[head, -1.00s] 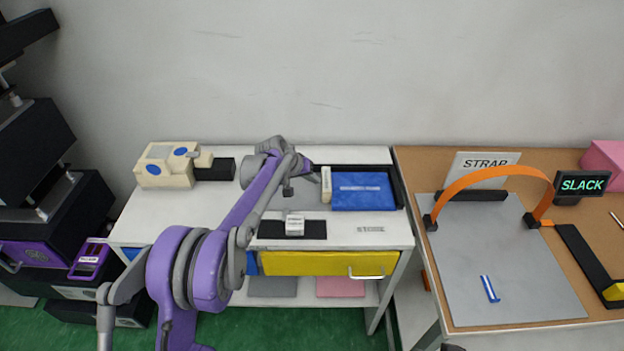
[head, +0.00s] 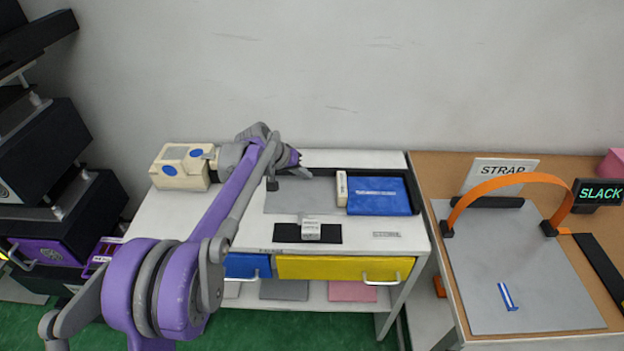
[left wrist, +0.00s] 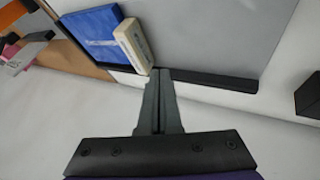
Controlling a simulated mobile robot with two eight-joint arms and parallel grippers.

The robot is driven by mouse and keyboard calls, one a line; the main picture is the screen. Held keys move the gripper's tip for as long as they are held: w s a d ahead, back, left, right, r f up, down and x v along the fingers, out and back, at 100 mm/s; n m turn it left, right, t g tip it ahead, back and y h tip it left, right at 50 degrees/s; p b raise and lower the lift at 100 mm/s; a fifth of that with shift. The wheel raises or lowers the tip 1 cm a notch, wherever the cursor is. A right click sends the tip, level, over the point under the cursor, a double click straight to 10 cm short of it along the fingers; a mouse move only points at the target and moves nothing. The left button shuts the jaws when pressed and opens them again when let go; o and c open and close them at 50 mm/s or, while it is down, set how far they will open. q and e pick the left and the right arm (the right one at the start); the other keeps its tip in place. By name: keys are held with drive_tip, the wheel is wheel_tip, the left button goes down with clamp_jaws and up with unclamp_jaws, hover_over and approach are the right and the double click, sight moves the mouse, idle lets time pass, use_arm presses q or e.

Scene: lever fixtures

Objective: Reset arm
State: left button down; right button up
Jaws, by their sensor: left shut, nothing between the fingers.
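My left arm reaches in from the left over the white table (head: 160,225). My left gripper (head: 302,166) is shut and empty above the back part of the table, near the rear edge of a grey tray (head: 300,196) with a black rim. In the left wrist view the shut fingers (left wrist: 160,78) point toward the tray's black rim. A blue packet (head: 380,196) and a cream block (head: 341,188) lie in the tray, to the right of the gripper; the cream block also shows in the left wrist view (left wrist: 133,46). My right gripper is not in view.
A beige box with blue dots (head: 182,166) stands at the table's left. A black holder with a white card (head: 310,228) lies in front of the tray. A yellow drawer (head: 345,268) and blue drawer (head: 246,265) are below. At right, an orange strap (head: 510,182) arches over a grey plate.

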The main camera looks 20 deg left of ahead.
use_arm(q)
drive_tip(key=s+d+r+y+p, duration=0.1)
drive_tip(key=s+d+r, duration=0.15)
drive_tip(key=s, duration=0.75)
drive_tip(key=s+d+r+y+p, duration=0.1)
drive_tip(key=s+r, duration=0.2)
drive_tip(key=s, duration=0.7)
drive_tip(key=s+f+y+p, duration=0.1)
drive_tip(key=s+f, duration=0.2)
drive_tip(key=s, duration=0.6)
drive_tip(key=s+a+f+m+y, duration=0.1)
drive_tip(key=s+f, duration=0.2)
drive_tip(key=s, duration=0.6)
drive_tip(key=shift+s+y+p, duration=0.25)
drive_tip(key=shift+y+p, duration=0.05)
drive_tip(key=shift+p, duration=0.1)
drive_tip(key=shift+w+a, duration=0.1)
idle(1.2)
